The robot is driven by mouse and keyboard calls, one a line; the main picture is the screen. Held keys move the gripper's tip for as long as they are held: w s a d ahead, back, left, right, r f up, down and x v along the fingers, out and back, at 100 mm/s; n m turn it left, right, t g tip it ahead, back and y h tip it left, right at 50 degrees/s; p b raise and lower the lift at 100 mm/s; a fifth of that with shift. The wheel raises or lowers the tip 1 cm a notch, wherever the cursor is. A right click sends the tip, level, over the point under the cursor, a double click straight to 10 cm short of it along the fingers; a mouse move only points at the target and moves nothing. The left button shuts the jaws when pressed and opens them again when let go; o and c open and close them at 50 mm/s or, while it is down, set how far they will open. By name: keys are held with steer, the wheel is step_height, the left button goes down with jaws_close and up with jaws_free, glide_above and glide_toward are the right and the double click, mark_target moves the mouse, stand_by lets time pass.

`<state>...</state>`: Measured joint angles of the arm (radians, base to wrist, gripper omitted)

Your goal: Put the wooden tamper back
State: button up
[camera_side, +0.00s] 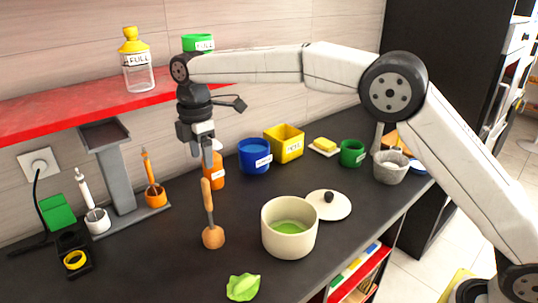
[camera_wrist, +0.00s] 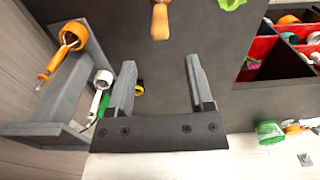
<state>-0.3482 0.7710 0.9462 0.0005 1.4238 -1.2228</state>
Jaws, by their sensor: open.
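The wooden tamper (camera_side: 212,236) stands roughly upright, tilted slightly, on the dark counter in the side view, with its round end down and its thin handle up. In the wrist view part of it (camera_wrist: 160,20) shows at the top edge, cut off by the frame. My gripper (camera_side: 208,160) points down above the handle's top in the side view. In the wrist view its two fingers (camera_wrist: 158,72) are apart with nothing between them, and the tamper is beyond their tips. The red utensil grid (camera_wrist: 285,62) shows at the right of the wrist view, with items in its compartments.
A cream pot (camera_side: 289,242) stands right of the tamper, its lid (camera_side: 328,206) behind it. A lettuce-like green piece (camera_side: 243,287) lies in front.

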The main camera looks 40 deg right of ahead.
steer(key=shift+r, duration=1.2)
steer(key=s+d+f+m+t, duration=0.1)
steer(key=s+d+f+m, duration=0.75)
steer(key=d, duration=0.35)
steer(key=s+d+f+m, duration=0.2)
steer(key=s+m, duration=0.1)
steer(key=s, duration=0.3)
steer(key=s+d+f+m+t, duration=0.1)
steer(key=s+d+f+m, duration=0.2)
steer(key=s, duration=0.3)
steer(key=s+d+f+m, duration=0.2)
steer(key=s+d+m, duration=0.1)
steer(key=s, duration=0.3)
steer(key=shift+s+f+t, duration=0.2)
steer(key=shift+f+t, duration=0.05)
steer(key=shift+t, duration=0.05)
